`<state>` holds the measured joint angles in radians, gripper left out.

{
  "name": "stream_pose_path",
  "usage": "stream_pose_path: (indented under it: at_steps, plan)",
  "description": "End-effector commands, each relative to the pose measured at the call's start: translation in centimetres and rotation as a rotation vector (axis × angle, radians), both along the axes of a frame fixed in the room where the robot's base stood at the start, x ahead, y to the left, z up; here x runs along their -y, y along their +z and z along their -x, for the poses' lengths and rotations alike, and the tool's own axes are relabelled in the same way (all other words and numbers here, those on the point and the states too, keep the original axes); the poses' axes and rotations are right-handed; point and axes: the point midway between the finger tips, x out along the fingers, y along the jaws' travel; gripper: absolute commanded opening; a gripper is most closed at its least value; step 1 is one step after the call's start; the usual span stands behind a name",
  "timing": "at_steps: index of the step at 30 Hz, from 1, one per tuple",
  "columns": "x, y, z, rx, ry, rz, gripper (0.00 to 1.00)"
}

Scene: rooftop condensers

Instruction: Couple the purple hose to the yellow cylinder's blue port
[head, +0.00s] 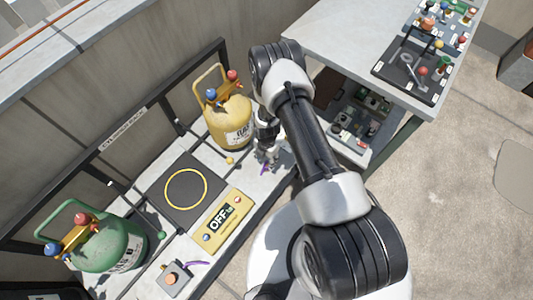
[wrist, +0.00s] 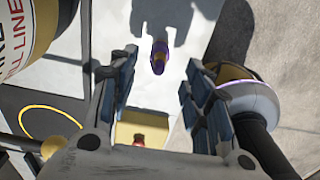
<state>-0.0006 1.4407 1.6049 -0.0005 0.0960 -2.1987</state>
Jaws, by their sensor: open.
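The yellow cylinder (head: 228,122) stands upright at the back of the bench. A blue knob (head: 211,94) and a red knob (head: 232,75) sit at its top; the port opening itself is too small to make out. My gripper (head: 266,158) is just right of and in front of this cylinder, low over the bench. The purple hose end (head: 265,169) shows at my fingertips. In the wrist view the hose end (wrist: 159,57), purple with a yellowish part, lies between my open fingers (wrist: 162,68), apparently apart from both. The cylinder's lower side (wrist: 28,28) shows at upper left.
A green cylinder (head: 107,244) stands at lower left. A black plate with a yellow ring (head: 165,190), a yellow OFF panel (head: 221,220) and a grey box with an orange button (head: 173,280) occupy the bench. A side table (head: 345,35) holds a black tray (head: 385,62).

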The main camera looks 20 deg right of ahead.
Motion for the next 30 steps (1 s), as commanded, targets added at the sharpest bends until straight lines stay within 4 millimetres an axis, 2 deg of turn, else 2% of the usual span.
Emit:
stream_pose_path:
  at_steps: [1,6,12,25,30]
  plan:
    - [0.0,-1.4,0.1,-0.001,0.000,0.000,0.45]
    - [0.0,-4.5,0.1,-0.001,-0.001,0.000,0.45]
    - [0.0,-6.9,0.0,-0.001,-0.001,0.000,0.45]
    - [0.0,-7.5,0.0,0.000,-0.001,0.000,0.45]
    - [0.0,-7.5,0.0,0.000,-0.001,0.000,0.34]
